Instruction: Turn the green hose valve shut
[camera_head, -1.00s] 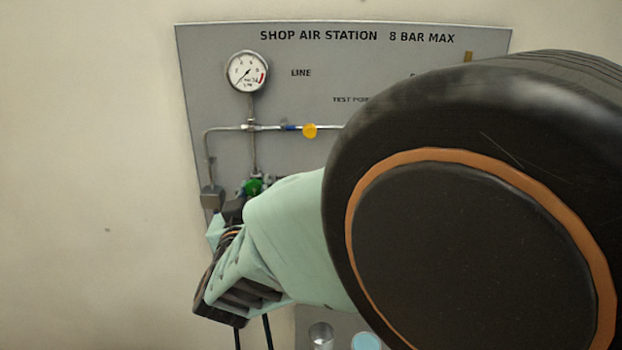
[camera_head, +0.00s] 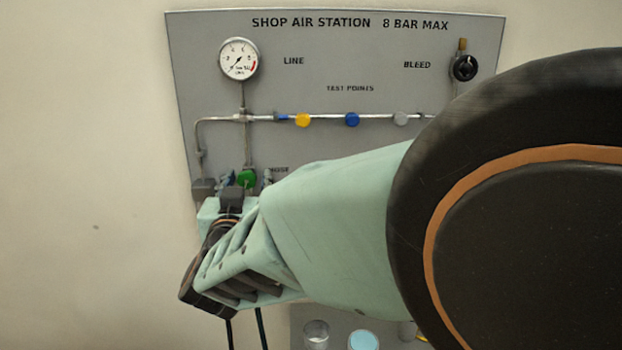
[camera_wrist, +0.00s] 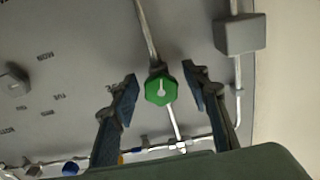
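The green hose valve (camera_head: 246,179) is a small green knob low on the left of the grey panel, just above my gripper (camera_head: 233,190) in the head view. In the wrist view the green hose valve (camera_wrist: 160,90) shows its face with a pale pointer mark, on a thin metal pipe. My gripper (camera_wrist: 160,92) is open in the wrist view, with one dark blue-padded finger on each side of the knob and a gap on both sides. Whether the fingertips reach the knob's depth is hard to tell.
The grey panel (camera_head: 320,50) carries a round gauge (camera_head: 239,59), a black bleed knob (camera_head: 464,68), and yellow (camera_head: 303,120), blue (camera_head: 352,119) and grey (camera_head: 401,119) test points. A grey box (camera_wrist: 240,34) sits beside the valve. Cups (camera_head: 363,340) stand below.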

